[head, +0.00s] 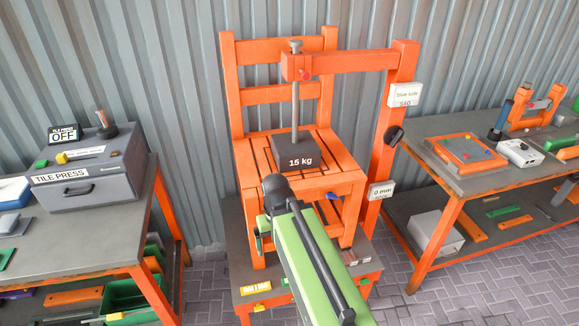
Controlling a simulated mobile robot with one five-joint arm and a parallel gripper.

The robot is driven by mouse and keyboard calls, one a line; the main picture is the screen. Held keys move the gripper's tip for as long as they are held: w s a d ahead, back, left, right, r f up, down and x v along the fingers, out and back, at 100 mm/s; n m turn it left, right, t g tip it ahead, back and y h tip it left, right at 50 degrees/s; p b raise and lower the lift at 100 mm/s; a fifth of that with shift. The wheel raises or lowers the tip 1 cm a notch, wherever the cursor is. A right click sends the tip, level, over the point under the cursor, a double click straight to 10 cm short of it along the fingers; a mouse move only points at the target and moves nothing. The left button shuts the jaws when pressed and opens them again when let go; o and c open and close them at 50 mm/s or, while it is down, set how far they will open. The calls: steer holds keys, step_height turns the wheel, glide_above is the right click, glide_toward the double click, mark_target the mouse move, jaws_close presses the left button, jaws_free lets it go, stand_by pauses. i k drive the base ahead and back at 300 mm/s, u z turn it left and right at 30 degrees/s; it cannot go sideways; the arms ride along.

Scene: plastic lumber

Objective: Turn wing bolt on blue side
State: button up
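An orange chair (279,95) stands on a low table, with a dark block marked 15 kg (300,152) on its seat. A small blue piece (332,196), perhaps a wing bolt, shows on the seat's front rail at right. A sign reading "blue side" (405,94) is on the orange post (391,130) at right. My green arm reaches up from the bottom, its dark joint in front of the seat's left front corner. My gripper's fingers do not show.
A grey tile press (88,180) sits on the left bench (60,246). The right bench (473,186) holds an orange frame, a white box and tools. Brick floor is free between the benches and the low table.

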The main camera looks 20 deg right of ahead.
mark_target(331, 195)
steer(key=u, duration=0.35)
steer(key=k, duration=1.25)
steer(key=u, duration=1.2)
steer(key=i, duration=0.6)
steer(key=k, duration=0.7)
steer(key=z, duration=0.25)
steer(key=i, duration=0.75)
steer(key=u, duration=0.05)
